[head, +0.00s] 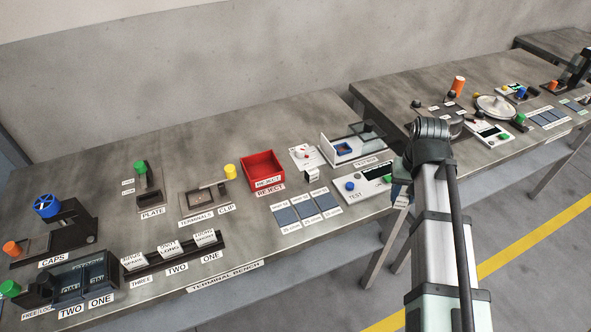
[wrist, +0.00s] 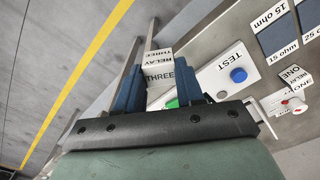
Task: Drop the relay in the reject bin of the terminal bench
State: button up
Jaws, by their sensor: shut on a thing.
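My gripper (head: 400,193) hangs at the front edge of the terminal bench (head: 150,295), right beside the white TEST panel (head: 352,196). In the wrist view its blue fingers (wrist: 158,80) are shut on a white relay (wrist: 158,58) marked RELAY THREE. In the head view the held relay is too small and too covered to make out clearly. The red reject bin (head: 248,172), labelled REJECT, stands on the bench well to the left of my gripper. Its visible inside looks empty. The bin is not in the wrist view.
Another relay, marked ONE (wrist: 291,76), sits on the bench near the blue ohm pads (wrist: 282,38). The white tester box (head: 340,150) stands behind the TEST panel. The yellow clip knob (head: 230,171) is left of the bin. Past the bench edge is open floor.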

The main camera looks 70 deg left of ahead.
jog(key=s+a+r+n, duration=0.1)
jog(key=s+a+r, duration=0.1)
jog(key=s+a, duration=1.15)
jog(key=s+a+r+n, duration=0.1)
jog(key=s+a+n, duration=0.1)
jog(key=s+a, duration=1.1)
jog(key=s+a+r+m, duration=0.1)
jog(key=s+a+m, duration=0.1)
jog(key=m, duration=1.2)
jog(key=shift+f, duration=2.8)
jog(key=o, duration=1.1)
jog(key=shift+r, duration=0.1)
